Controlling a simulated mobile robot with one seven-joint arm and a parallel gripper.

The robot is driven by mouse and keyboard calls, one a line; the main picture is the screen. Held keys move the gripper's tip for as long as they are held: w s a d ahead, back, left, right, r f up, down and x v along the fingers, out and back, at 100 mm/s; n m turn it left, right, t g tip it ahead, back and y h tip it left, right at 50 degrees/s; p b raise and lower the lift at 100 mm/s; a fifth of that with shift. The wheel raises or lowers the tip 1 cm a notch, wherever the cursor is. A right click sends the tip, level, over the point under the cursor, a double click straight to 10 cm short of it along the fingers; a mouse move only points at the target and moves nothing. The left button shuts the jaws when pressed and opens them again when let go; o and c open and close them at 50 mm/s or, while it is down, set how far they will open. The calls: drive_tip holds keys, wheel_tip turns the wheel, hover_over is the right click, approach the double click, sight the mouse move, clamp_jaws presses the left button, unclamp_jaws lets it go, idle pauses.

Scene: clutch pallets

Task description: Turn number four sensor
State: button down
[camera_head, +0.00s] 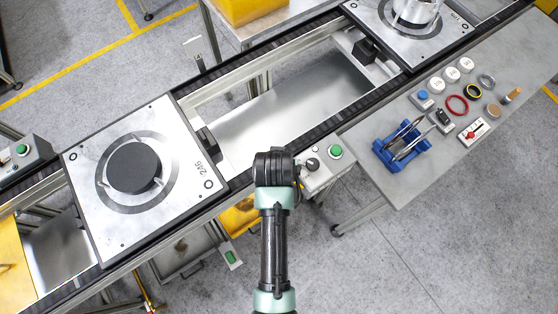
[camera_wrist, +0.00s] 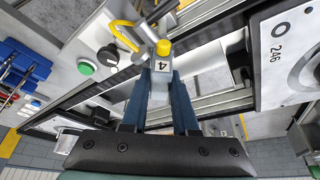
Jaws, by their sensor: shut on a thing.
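The number four sensor (camera_wrist: 160,68) is a grey block with a white label reading 4 and a yellow cap. It shows in the wrist view at the upper middle, beside the conveyor rail. My gripper (camera_wrist: 160,85) has its two dark blue fingers on either side of the sensor and is shut on it. A yellow cable curves close to the sensor's left. In the head view my arm's end (camera_head: 275,168) is over the conveyor's near edge, and it hides the fingers and the sensor.
A control box with a black knob (camera_head: 312,164) and green button (camera_head: 335,152) stands close to the right of my arm. Pallet 246 (camera_head: 183,205) lies on the conveyor at left, another pallet (camera_head: 448,38) at upper right. A side table (camera_head: 385,190) holds a blue tool rack (camera_head: 402,148).

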drive_tip(key=shift+r, duration=0.1)
drive_tip(key=c, duration=0.7)
unclamp_jaws()
drive_tip(key=b+v, duration=0.2)
drive_tip(key=v, duration=1.1)
